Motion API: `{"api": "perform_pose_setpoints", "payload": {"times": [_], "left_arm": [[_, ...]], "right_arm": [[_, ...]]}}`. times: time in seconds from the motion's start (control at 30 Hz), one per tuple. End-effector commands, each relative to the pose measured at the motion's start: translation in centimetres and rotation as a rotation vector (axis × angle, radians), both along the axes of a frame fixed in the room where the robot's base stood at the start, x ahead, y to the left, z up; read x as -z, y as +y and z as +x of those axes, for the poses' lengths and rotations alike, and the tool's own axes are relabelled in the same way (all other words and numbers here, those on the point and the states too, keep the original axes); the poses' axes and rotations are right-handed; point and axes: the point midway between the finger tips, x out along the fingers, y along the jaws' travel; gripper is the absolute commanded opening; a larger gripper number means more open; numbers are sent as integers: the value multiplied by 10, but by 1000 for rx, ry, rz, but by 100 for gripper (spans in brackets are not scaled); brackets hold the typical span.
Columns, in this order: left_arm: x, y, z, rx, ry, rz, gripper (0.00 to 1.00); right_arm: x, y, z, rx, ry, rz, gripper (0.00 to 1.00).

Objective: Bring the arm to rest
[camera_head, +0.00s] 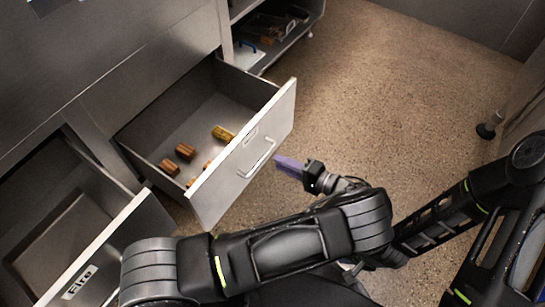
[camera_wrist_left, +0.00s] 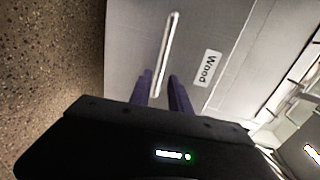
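My left gripper (camera_head: 282,165), with purple fingers, is just right of the pulled-out drawer's front (camera_head: 250,150), near the handle (camera_head: 258,158) and seemingly apart from it. In the left wrist view the two fingers (camera_wrist_left: 162,92) stand apart with a gap and nothing held between them. The bar handle (camera_wrist_left: 167,50) and the "Wood" label (camera_wrist_left: 207,68) show beyond them. My left arm reaches across the bottom of the head view. My right arm shows at the right, but its gripper is not in view.
The open drawer holds several brown blocks (camera_head: 185,152) and a yellowish one (camera_head: 222,134). A second open drawer, labelled "Fire" (camera_head: 80,282), is at lower left. A shelf unit (camera_head: 290,42) stands at the back. The speckled floor (camera_head: 390,110) at right is clear.

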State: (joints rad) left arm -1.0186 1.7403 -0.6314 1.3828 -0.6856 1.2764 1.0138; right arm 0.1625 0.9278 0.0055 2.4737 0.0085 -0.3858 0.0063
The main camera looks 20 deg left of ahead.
Motion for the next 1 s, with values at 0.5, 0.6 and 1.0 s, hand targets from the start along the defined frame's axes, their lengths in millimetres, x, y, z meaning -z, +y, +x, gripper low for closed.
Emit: {"api": "perform_pose_setpoints", "payload": {"times": [0.5, 0.6, 1.0], "left_arm": [[-2, -9, -3, -2, 1, 0, 23], [-1, -9, -3, -1, 1, 0, 23], [-72, -9, -3, -1, 0, 0, 23]], "right_arm": [[-1, 0, -1, -1, 2, 0, 36], [-1, 0, -1, -1, 2, 0, 36], [-72, 3, -4, -9, 9, 5, 36]]}}
